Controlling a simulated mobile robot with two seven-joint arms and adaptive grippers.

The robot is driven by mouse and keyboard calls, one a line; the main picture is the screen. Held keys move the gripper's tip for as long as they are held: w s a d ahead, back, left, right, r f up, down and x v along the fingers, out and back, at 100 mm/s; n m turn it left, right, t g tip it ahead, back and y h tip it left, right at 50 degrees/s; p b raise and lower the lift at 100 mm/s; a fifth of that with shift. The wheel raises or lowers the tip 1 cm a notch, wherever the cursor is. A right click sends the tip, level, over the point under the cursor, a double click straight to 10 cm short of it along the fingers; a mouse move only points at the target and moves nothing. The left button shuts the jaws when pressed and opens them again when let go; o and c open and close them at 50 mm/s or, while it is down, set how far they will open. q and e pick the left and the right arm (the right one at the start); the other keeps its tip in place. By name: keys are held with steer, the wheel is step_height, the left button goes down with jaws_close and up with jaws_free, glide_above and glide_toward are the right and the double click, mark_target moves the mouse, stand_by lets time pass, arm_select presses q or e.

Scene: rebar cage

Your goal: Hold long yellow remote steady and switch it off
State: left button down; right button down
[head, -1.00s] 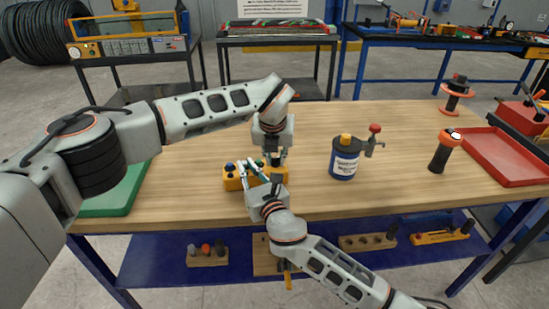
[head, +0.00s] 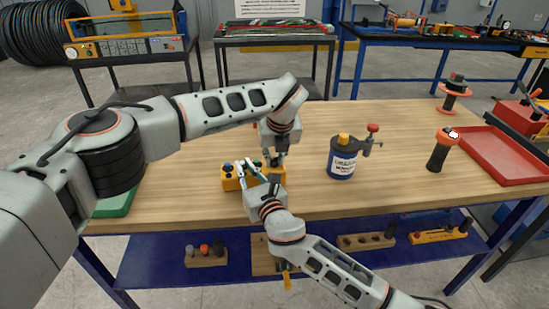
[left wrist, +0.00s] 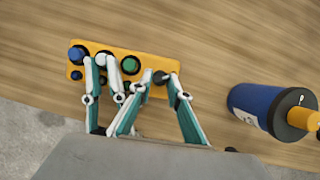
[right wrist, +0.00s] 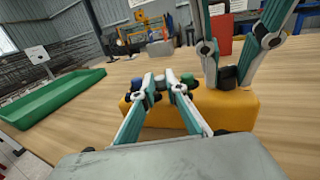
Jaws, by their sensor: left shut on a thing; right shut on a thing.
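The long yellow remote (head: 232,184) lies on the wooden table near its front edge. The left wrist view shows its blue knob (left wrist: 76,54) at one end and a green button (left wrist: 130,65) near the middle. My left gripper (head: 274,162) comes down from above, shut on the black switch (right wrist: 229,76) at the remote's right end. My right gripper (right wrist: 159,82) reaches in from the front, shut on the remote's top between the blue and green controls.
A blue bottle (head: 341,165) with an orange cap stands right of the remote, beside a red-topped clamp (head: 371,141). A black-and-orange handle (head: 439,153) and a red tray (head: 503,165) are farther right. A green tray (head: 113,207) is at left. The table behind the remote is clear.

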arm_select(q)
steer(key=c, duration=1.9)
jaws_free()
steer(key=v, duration=1.2)
arm_select(e)
steer(key=c, duration=2)
jaws_free()
steer(key=shift+o, duration=0.2)
